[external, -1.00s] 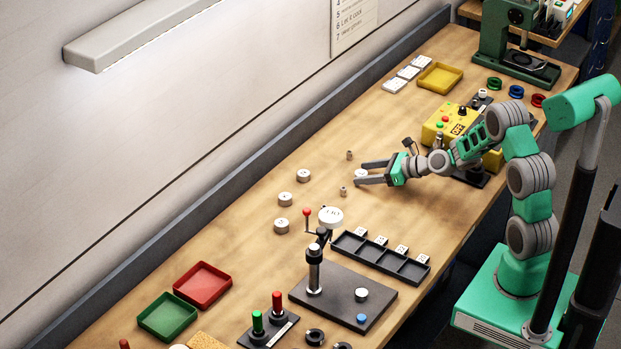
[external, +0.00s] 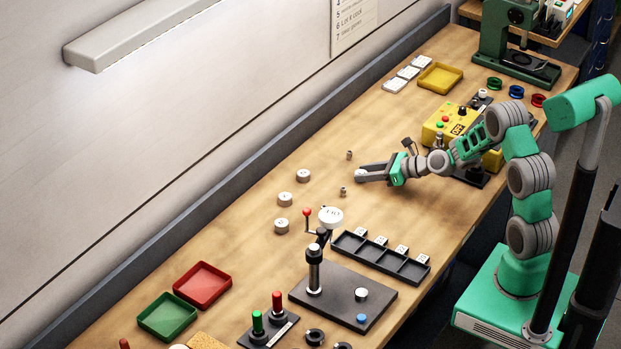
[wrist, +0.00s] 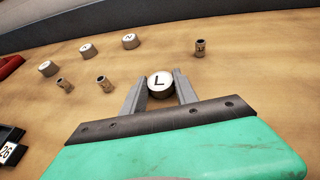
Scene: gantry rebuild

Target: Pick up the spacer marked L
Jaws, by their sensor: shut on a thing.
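The spacer marked L (wrist: 160,84) is a short pale cylinder with a black L on its top. It sits between the fingertips of my gripper (wrist: 160,90) in the wrist view, and both fingers touch its sides. In the external view my gripper (external: 366,173) is low over the bench, and the spacer (external: 360,172) is mostly hidden between the fingers. I cannot tell any gap between the spacer and the bench top.
Three other pale spacers (external: 303,175) (external: 285,198) (external: 282,225) stand to the left. Small metal bushings (external: 344,191) (external: 349,155) are close to my gripper. A yellow control box (external: 446,122) is behind my wrist. A black compartment tray (external: 380,259) lies nearer the camera.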

